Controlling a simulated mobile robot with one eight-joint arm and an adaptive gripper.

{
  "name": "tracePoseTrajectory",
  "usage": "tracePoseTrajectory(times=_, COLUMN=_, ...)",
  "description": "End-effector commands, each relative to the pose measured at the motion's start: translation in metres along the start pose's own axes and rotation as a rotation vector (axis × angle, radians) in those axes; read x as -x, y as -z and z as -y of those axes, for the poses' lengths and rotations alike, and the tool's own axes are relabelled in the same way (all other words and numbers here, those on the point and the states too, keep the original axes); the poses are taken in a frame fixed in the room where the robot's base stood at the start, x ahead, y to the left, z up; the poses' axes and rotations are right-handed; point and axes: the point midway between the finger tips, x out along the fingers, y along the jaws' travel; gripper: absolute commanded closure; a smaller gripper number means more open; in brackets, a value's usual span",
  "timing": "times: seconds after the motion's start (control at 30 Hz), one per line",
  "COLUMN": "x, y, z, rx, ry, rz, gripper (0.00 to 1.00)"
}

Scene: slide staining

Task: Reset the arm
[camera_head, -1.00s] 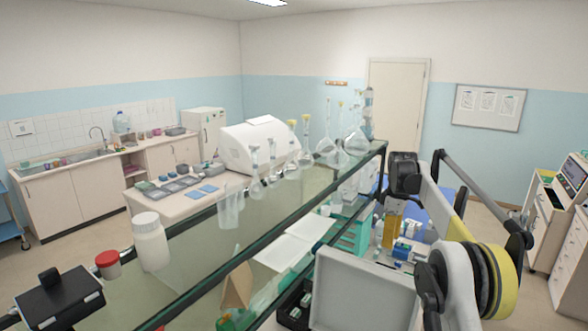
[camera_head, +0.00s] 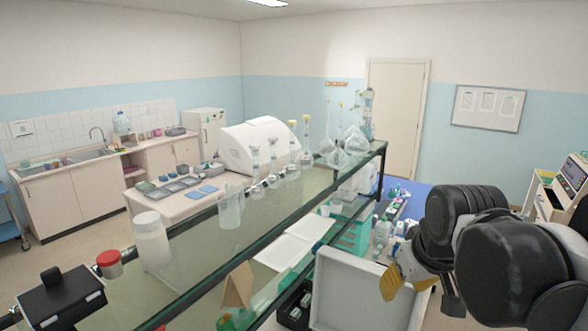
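My arm fills the lower right of the head view, with its large dark joints close to the camera. What looks like the end of my arm, with my gripper (camera_head: 424,284), hangs past the right side of the white open lid. A yellow piece and a dark piece show there, and I cannot make out the fingers clearly. I cannot tell whether the gripper is open or shut, or whether it holds anything.
A glass shelf (camera_head: 205,262) with a dark frame crosses the view and carries flasks, a white bottle (camera_head: 151,241) and a red-capped jar (camera_head: 110,264). A white lid (camera_head: 362,292) stands upright near my arm. Small bottles (camera_head: 383,232) crowd the bench behind. Open floor lies at the left.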

Motion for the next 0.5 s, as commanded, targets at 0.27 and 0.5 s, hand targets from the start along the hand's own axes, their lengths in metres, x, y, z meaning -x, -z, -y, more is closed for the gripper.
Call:
tracePoseTrajectory(times=0.27, x=-0.01, y=-0.093, z=0.031, rx=-0.154, ry=-0.002, rz=-0.097, gripper=0.6)
tracePoseTrajectory(times=0.5, x=-0.053, y=-0.141, z=0.045, rx=-0.215, ry=0.001, rz=-0.133, gripper=0.6)
